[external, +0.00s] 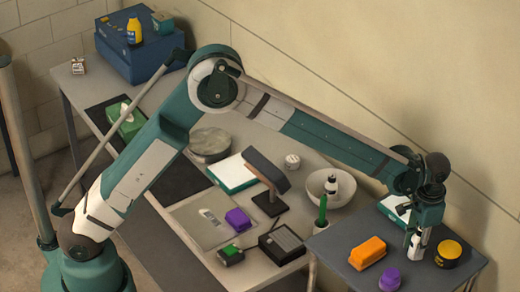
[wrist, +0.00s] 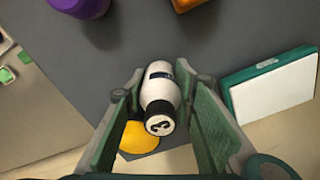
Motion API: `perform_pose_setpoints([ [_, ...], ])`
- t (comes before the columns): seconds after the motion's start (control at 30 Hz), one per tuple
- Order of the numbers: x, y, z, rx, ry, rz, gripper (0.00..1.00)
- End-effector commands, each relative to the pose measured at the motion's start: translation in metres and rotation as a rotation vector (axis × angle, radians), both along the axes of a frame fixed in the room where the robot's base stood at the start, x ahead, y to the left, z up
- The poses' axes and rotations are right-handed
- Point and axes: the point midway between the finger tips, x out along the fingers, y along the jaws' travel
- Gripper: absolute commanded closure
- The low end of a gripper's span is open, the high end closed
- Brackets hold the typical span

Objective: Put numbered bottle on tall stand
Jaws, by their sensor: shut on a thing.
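My gripper (external: 418,236) is over the dark side table at the right and is shut on a white bottle (external: 413,247) with a black cap. A dark stand (external: 266,170) with a raised slab on a post and a square foot is on the long table, left of my gripper.
On the side table (external: 345,243) are an orange block (external: 367,251), a purple pot (external: 390,279), a yellow-topped dark jar (external: 448,253) and a white-and-green box (external: 393,208). The long table holds a white bowl (external: 346,181), a green upright item (external: 322,208) and a purple block (external: 238,219).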

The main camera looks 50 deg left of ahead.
Motion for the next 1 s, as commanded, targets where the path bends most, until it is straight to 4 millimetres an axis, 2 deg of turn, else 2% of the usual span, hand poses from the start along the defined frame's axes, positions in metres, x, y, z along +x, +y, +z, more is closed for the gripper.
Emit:
perform_pose_setpoints([
  [0.3, 0.0001, 0.0000, -0.0034, 0.000, 0.000, 0.000, 0.87],
  [0.33, 0.0001, 0.0000, -0.0031, 0.000, 0.000, 0.000, 0.70],
  [0.43, 0.0001, 0.0000, -0.0025, 0.000, 0.000, 0.000, 0.58],
  [0.8, 0.0001, 0.0000, -0.0017, 0.000, 0.000, 0.000, 0.58],
  [1.0, 0.0000, 0.0000, 0.0055, 0.000, 0.000, 0.000, 0.58],
])
